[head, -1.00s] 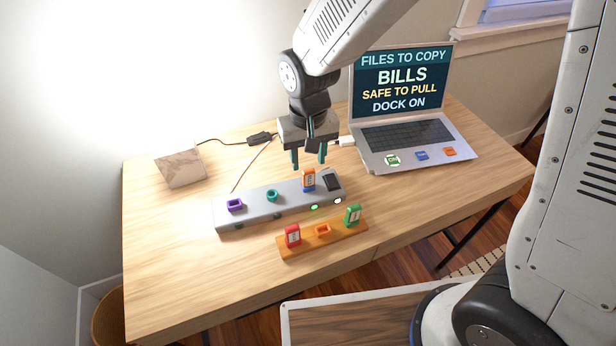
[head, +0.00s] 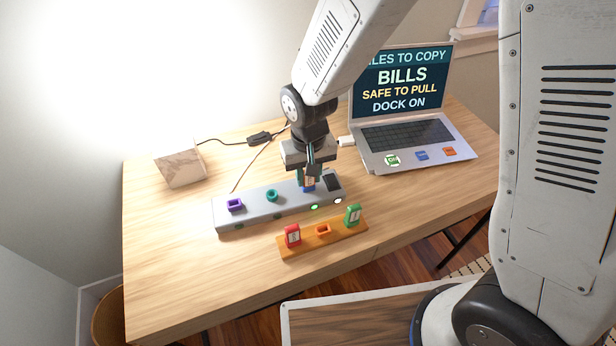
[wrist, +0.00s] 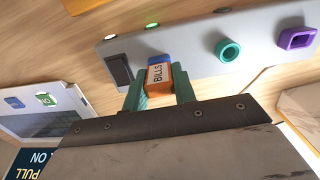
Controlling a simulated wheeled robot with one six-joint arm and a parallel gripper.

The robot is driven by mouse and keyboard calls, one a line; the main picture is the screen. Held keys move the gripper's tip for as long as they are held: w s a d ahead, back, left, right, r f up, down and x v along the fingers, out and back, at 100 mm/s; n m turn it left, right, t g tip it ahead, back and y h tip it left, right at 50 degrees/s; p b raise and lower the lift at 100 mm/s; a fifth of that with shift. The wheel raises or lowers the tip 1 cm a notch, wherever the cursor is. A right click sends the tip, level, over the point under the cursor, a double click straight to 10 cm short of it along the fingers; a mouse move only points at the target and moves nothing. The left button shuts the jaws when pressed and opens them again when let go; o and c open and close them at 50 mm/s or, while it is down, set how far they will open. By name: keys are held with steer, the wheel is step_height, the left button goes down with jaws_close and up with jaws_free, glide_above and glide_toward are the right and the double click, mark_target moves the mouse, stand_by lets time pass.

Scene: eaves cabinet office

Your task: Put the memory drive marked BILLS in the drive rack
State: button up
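The BILLS drive (wrist: 158,76) is orange with a white label and a blue end. It stands upright in the grey dock (head: 255,206), near the dark block at the dock's right end, and is partly hidden in the head view. My gripper (wrist: 160,86) is over the dock, its teal fingers one on each side of the drive with no clear gap, shut on it. The orange drive rack (head: 345,237) lies in front of the dock. It holds a red drive (head: 292,235) at its left and a green drive (head: 353,214) at its right, with an empty orange socket (head: 322,230) between.
The dock also has empty purple (head: 235,204) and teal (head: 272,196) sockets. A laptop (head: 405,135) at the back right reads BILLS, SAFE TO PULL, DOCK ON. A box (head: 180,168) and cable (head: 260,137) are behind left. The desk's front left is clear.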

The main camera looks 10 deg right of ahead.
jaws_close()
steer(key=shift+r, duration=0.25)
steer(key=shift+r, duration=1.65)
steer(key=shift+w, duration=0.1)
